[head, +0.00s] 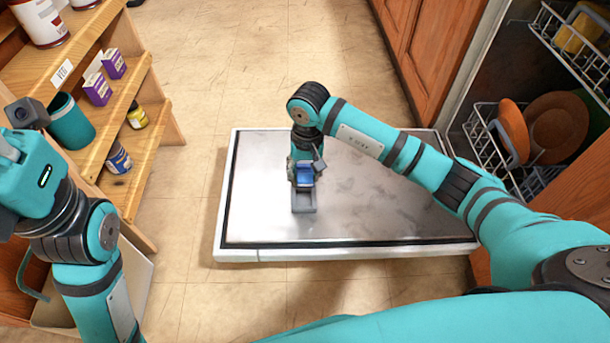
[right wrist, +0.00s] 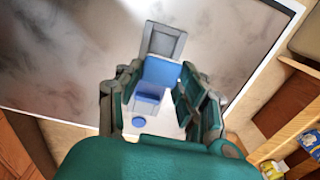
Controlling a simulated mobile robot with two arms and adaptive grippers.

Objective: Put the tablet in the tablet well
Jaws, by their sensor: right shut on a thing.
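My right gripper (head: 305,172) points down over the lowered metal door and is shut on the blue tablet (right wrist: 161,71). The tablet sits between the two fingers and shows as a small blue block in the head view (head: 304,174). Under it is the pale dispenser with its grey flap (head: 303,200) lying open towards me. In the right wrist view, the blue-lined tablet well (right wrist: 148,97) and a round blue cap (right wrist: 138,122) show between the fingers. I cannot tell whether the tablet touches the well. My left gripper (head: 10,150) is partly cut off at the left edge.
The open door (head: 370,215) is otherwise bare. Dish racks (head: 490,150) with plates and bowls stand at the right. A wooden shelf (head: 160,115) with purple boxes, jars and a teal cup (head: 70,122) stands at the left. The tiled floor behind the door is clear.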

